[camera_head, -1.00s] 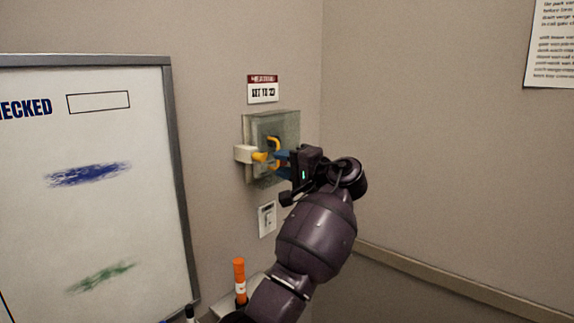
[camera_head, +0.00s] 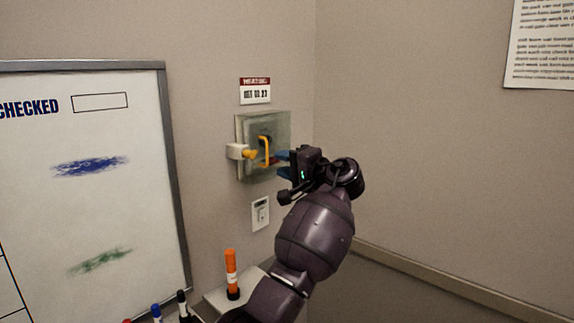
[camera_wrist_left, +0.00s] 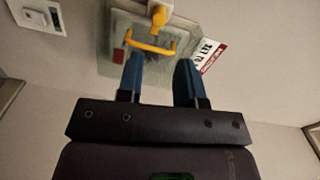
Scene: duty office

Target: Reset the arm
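My left gripper (camera_head: 281,164) has blue fingers and points at a wall-mounted box (camera_head: 282,133) with a clear, greenish cover. The box carries a yellow handle (camera_head: 265,151) and, at its left, a white block (camera_head: 236,152) with a yellow knob (camera_head: 250,154). In the left wrist view, the gripper (camera_wrist_left: 158,62) has its two fingers spread with nothing between them. The yellow handle (camera_wrist_left: 150,48) lies just beyond the fingertips and looks apart from them. My right gripper is not in view.
A sign (camera_head: 255,91) hangs above the box and a white switch plate (camera_head: 260,214) is below it. A whiteboard (camera_head: 95,180) stands at the left. An orange marker (camera_head: 231,272) stands upright on a ledge near my arm. A printed notice (camera_head: 541,45) is on the right wall.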

